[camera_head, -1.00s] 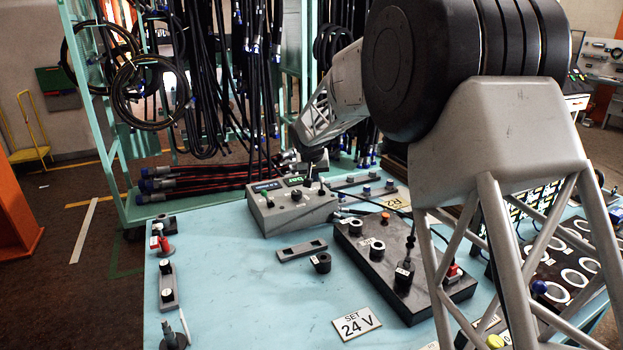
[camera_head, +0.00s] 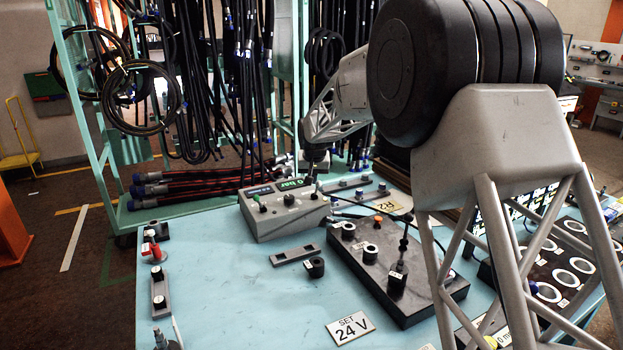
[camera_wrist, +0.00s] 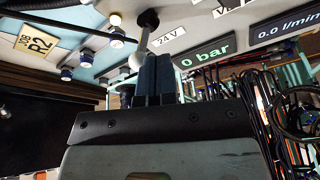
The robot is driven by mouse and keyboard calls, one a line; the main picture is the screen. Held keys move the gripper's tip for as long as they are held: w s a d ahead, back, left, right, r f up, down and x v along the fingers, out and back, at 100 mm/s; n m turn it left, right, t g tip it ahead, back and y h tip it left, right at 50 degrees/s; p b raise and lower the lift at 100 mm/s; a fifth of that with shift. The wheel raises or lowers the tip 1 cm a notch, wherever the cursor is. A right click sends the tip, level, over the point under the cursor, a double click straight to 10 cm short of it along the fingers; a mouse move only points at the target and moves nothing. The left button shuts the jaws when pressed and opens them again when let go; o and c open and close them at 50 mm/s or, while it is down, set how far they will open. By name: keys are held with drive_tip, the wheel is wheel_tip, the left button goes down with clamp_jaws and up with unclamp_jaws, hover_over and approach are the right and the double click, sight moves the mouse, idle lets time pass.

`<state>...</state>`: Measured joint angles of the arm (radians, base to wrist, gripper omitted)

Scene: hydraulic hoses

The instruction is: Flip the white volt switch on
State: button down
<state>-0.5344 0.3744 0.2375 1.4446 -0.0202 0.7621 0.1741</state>
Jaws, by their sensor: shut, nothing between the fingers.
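The grey control box (camera_head: 285,215) stands at the back of the blue table, with a lit green display on its face. In the wrist view a switch lever (camera_wrist: 144,40) with a dark round base and a pale end stands beside the "24 V" label (camera_wrist: 168,38) on the panel. My gripper (camera_wrist: 154,58) is shut and empty, its two fingers together just beside this lever. Whether they touch it cannot be told. In the head view my gripper (camera_head: 312,178) is over the box's right end; the lever is hard to make out there.
The "0 bar" display (camera_wrist: 206,52) is close beside the fingers. A black box (camera_head: 385,265) with knobs and an upright lever stands to the front right. Hanging black hoses (camera_head: 240,85) are behind the table. The table's left front is mostly clear.

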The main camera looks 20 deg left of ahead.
drive_tip(key=shift+r, duration=0.8)
drive_tip(key=w+d+v, duration=0.1)
drive_tip(key=v, duration=0.8)
drive_tip(key=shift+w+d+r, duration=0.15)
drive_tip(key=shift+d+r, duration=0.1)
drive_tip(key=shift+r, duration=0.2)
idle(0.3)
drive_tip(key=shift+d+r, duration=0.1)
drive_tip(key=shift+d, duration=0.05)
